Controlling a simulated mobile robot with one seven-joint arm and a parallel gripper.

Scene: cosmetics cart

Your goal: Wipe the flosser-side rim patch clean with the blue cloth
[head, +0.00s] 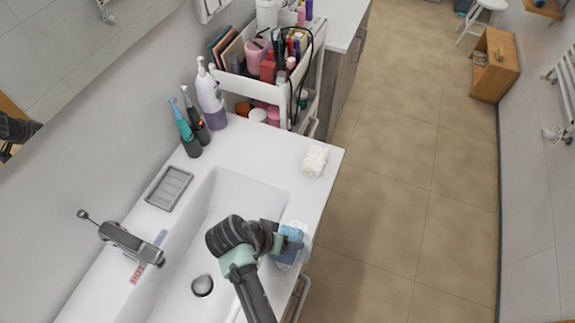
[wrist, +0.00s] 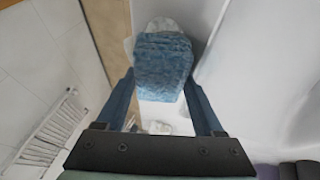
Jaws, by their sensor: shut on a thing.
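My gripper (head: 286,243) is shut on the blue cloth (head: 293,236), over the sink's right rim near the counter edge. In the wrist view the bunched cloth (wrist: 163,68) sits between my two fingers (wrist: 163,100). Pale, whitish material shows around the cloth in both views; I cannot tell whether it is a patch on the rim or whether the cloth touches it. A white lumpy patch (head: 314,160) lies on the rim's far right corner, on the flosser side, apart from my gripper. The white flosser (head: 210,96) stands at the back.
The sink basin (head: 225,215) lies left of my gripper, with a tap (head: 130,243) and a grey soap dish (head: 169,187) along the wall. Electric toothbrushes (head: 185,130) stand near the flosser. A loaded white cart (head: 262,90) is behind. Open floor (head: 395,190) lies right.

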